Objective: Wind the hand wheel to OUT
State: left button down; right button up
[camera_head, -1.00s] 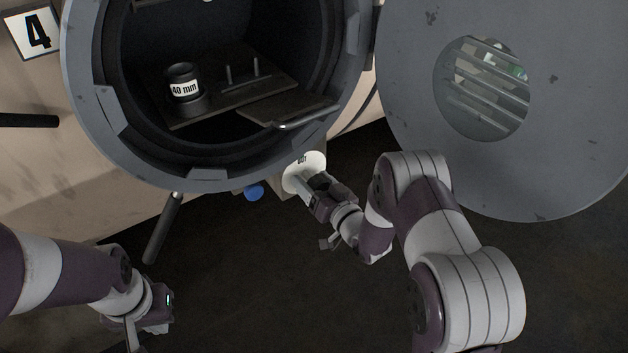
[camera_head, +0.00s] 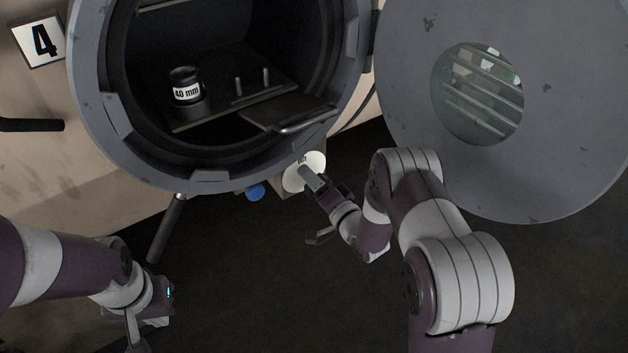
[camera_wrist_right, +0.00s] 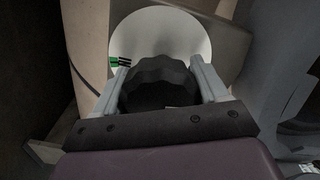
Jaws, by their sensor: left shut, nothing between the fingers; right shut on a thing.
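The hand wheel (camera_wrist_right: 158,88) is a dark, ribbed knob in front of a round white dial plate (camera_head: 302,163). In the right wrist view the same plate (camera_wrist_right: 150,35) stands behind the knob, with a small green mark at its left. Dark lettering that looks like OUT shows near the plate's top in the head view. My right gripper (camera_head: 312,181) is shut on the knob, one finger on each side of it. The head view hides the knob behind this gripper. My left gripper (camera_head: 140,325) hangs at the lower left, shut and empty, away from the wheel.
The open round vessel mouth (camera_head: 215,183) is above the dial, with a 40 mm cup (camera_head: 186,86) and a tray inside. The large round door (camera_head: 560,150) stands open at right. A blue knob (camera_head: 256,192) is just left of the dial. A dark bar (camera_head: 165,228) slopes below the vessel.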

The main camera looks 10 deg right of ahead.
jog(key=shift+f+m, duration=0.1)
jog(key=shift+m, duration=0.3)
jog(key=o, duration=1)
jog(key=v, duration=1.2)
jog(key=shift+s+p, duration=0.3)
jog(key=shift+s, duration=0.05)
jog(key=shift+d, duration=0.1)
